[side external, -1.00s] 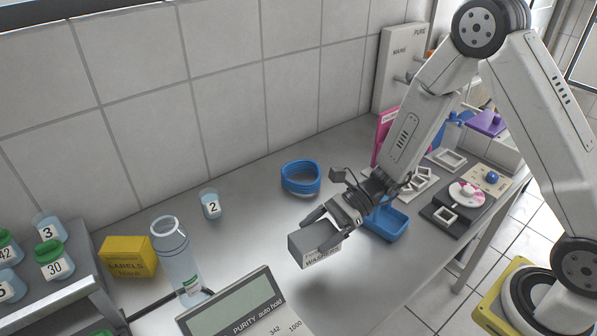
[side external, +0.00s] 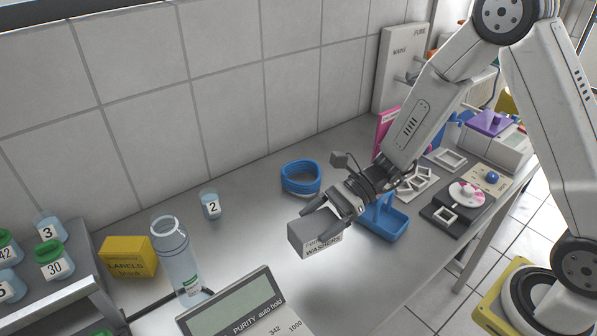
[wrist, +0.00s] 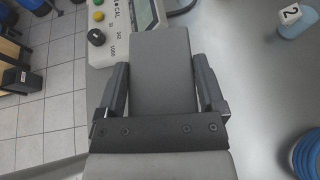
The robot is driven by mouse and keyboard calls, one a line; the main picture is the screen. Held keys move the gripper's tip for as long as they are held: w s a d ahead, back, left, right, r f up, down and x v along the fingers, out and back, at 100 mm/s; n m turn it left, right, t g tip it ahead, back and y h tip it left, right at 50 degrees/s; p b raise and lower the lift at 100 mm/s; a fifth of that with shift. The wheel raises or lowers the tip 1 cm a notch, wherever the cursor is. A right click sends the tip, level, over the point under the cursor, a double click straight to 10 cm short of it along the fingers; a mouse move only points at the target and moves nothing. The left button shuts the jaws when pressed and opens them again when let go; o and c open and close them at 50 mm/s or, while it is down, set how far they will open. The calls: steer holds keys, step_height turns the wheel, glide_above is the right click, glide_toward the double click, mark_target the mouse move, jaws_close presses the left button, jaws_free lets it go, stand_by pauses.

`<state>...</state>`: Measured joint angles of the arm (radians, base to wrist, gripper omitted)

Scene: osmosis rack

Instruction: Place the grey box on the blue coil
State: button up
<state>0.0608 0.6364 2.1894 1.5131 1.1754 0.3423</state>
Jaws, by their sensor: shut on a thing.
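The grey box (side external: 313,237), with a white side lettered "WASHERS", is held in the air above the steel bench in the side external view. My gripper (side external: 328,214) is shut on it, and the two fingers flank it in the wrist view (wrist: 162,85). The blue coil (side external: 301,177) lies flat on the bench behind the box, near the tiled wall. Its edge also shows at the lower right of the wrist view (wrist: 304,158). The box is apart from the coil, on the nearer side of it.
A beaker marked 2 (side external: 211,204) stands left of the coil. A tall clear bottle (side external: 176,255), a yellow labels box (side external: 128,258) and a purity meter (side external: 240,306) stand at the left and front. The bench around the coil is clear.

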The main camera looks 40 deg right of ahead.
steer(key=w+d+r+m+t+h, duration=0.2)
steer(key=w+d+r+m+t, duration=0.25)
steer(key=d, duration=0.35)
steer(key=w+d+r+m+t+h, duration=0.25)
steer(key=w+d+r, duration=0.2)
steer(key=d, duration=0.35)
glide_above(305, 169)
steer(key=shift+t+y, duration=0.35)
steer(key=shift+t, duration=0.05)
steer(key=shift+s+f, duration=0.2)
steer(key=shift+f, duration=2.25)
steer(key=shift+s+f, duration=0.15)
steer(key=shift+f, duration=2.25)
steer(key=shift+w+f, duration=0.25)
steer(key=shift+f, duration=1.6)
